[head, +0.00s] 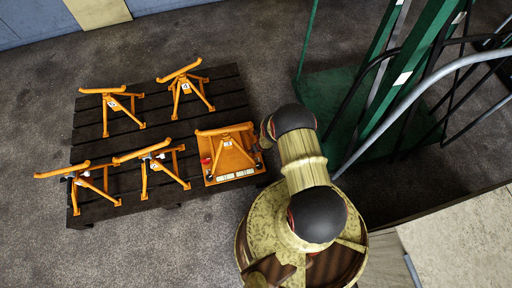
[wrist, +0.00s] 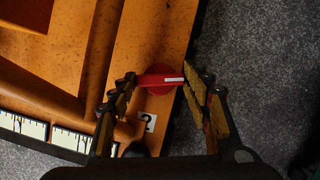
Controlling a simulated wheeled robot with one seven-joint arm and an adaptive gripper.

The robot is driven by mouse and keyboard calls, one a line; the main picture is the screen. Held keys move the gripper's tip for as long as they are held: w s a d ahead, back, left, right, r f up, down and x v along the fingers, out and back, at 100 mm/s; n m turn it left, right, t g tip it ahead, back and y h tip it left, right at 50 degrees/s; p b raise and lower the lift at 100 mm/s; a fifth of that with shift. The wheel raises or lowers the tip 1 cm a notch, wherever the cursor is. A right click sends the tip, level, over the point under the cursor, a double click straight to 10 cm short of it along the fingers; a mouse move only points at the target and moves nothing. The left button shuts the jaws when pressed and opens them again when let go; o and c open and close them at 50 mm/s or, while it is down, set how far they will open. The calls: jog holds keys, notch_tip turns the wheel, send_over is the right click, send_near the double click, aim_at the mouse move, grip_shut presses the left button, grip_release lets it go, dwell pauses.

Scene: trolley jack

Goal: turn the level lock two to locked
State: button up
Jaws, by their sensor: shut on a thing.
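Level lock two is a red lever with a white stripe on a round red base (wrist: 158,84), near the edge of an orange plate in the wrist view. A white label with a "2" (wrist: 148,122) sits just below it. My gripper (wrist: 163,86) has one finger at each end of the lever and is shut on it. The lever lies roughly crosswise in the picture, its striped end at the right finger.
Several other orange stands (head: 152,160) share the dark slatted pallet (head: 160,121). White ruled strips (wrist: 75,140) lie along the plate's lower edge. A green frame with hoses (head: 420,60) stands to the right. Bare grey floor lies left of the pallet.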

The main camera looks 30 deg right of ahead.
dwell(0.3)
jog(key=o, duration=1.2)
jog(key=shift+c, duration=0.2)
jog(key=v, duration=0.8)
dwell(0.6)
